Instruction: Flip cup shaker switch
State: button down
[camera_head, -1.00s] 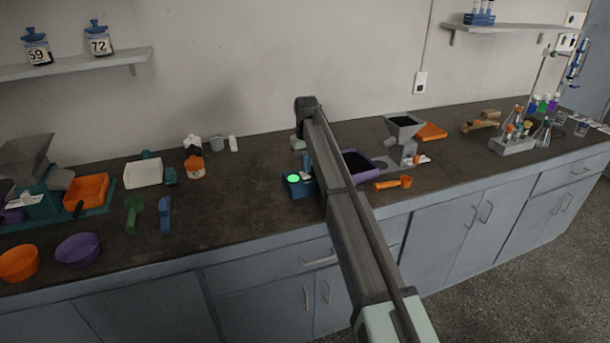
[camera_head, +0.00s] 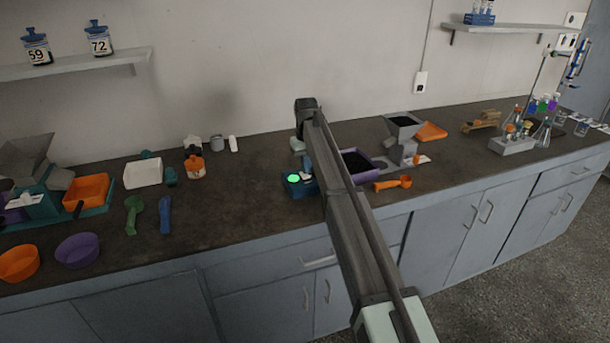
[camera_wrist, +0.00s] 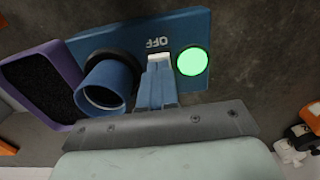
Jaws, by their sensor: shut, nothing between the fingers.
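The blue cup shaker (camera_head: 301,187) stands on the dark counter, partly hidden by my arm in the head view. Its round green light (camera_head: 293,178) glows. In the wrist view the shaker base (camera_wrist: 199,26) carries an upside-down OFF label, the lit green light (camera_wrist: 192,61) and a blue cup (camera_wrist: 108,88). My gripper (camera_wrist: 159,66) is shut and empty, its fingertips at the OFF label between the cup and the light. A small white piece shows at the fingertips. I cannot tell whether it is the switch or whether I touch it.
A purple tray (camera_head: 377,173) of dark material stands right of the shaker, with an orange scoop (camera_head: 393,184) in front. A grey hopper (camera_head: 403,132) stands behind. The counter left of the shaker is clear up to the orange cup (camera_head: 194,167).

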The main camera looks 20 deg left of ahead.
jog(key=shift+f, duration=0.7)
dwell(0.5)
jog(key=shift+r, duration=3.55)
